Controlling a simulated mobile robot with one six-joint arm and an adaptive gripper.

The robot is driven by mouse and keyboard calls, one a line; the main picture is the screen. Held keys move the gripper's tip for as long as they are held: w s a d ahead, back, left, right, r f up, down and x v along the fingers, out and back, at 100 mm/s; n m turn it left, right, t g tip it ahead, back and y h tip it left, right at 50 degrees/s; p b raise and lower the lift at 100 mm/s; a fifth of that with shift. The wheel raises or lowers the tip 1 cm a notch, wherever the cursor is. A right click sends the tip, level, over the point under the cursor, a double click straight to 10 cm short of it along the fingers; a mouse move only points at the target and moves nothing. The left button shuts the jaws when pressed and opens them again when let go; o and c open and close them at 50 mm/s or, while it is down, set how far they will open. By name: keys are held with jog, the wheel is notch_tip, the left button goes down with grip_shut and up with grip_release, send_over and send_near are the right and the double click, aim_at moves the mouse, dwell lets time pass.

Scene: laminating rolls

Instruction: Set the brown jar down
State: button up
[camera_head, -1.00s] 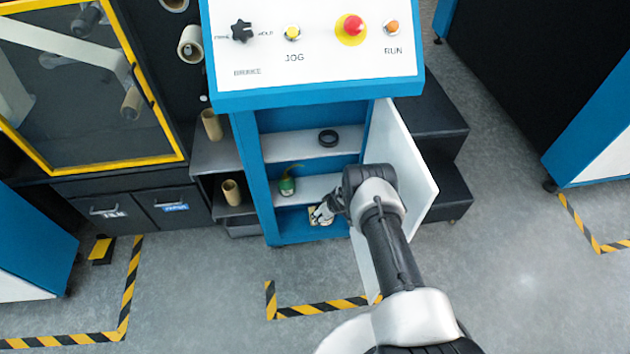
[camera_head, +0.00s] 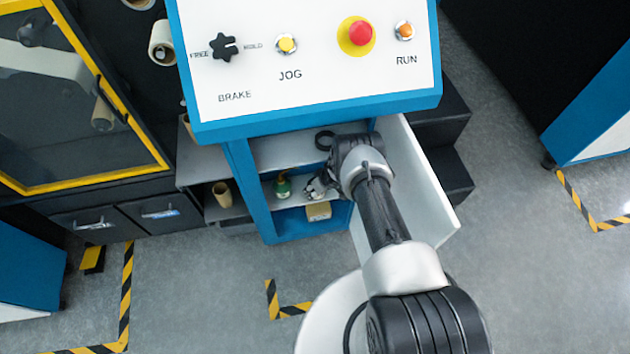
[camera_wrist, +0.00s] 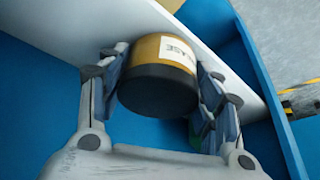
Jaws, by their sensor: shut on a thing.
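The brown jar (camera_wrist: 165,65) has a dark end facing the wrist camera and a white label with partly hidden lettering. My gripper (camera_wrist: 160,80) is shut on it, with one finger on each side. In the head view my gripper (camera_head: 318,186) is inside the open blue cabinet (camera_head: 250,190), at the middle shelf, right of a green container. The jar cannot be made out there. The white shelf (camera_wrist: 60,45) is close beside the jar in the wrist view; I cannot tell whether they touch.
The green container (camera_head: 282,187) stands left of my gripper. A black ring (camera_head: 325,140) lies on the upper shelf. A tan block (camera_head: 318,211) is in the lower compartment. The open white door (camera_head: 420,190) is right of my arm, and the control panel (camera_head: 310,85) overhangs above.

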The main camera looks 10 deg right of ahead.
jog(key=shift+s+f, duration=0.1)
jog(key=o, duration=1.2)
jog(key=shift+o, duration=0.2)
jog(key=shift+r, duration=0.3)
jog(key=p+v, duration=0.5)
jog(key=p, duration=0.5)
jog(key=shift+s+r, duration=0.1)
jog(key=shift+r, duration=0.25)
jog(key=shift+s+d+r+p, duration=0.2)
jog(key=shift+r+p, duration=0.4)
jog(key=shift+p, duration=0.6)
jog(key=shift+s, duration=0.15)
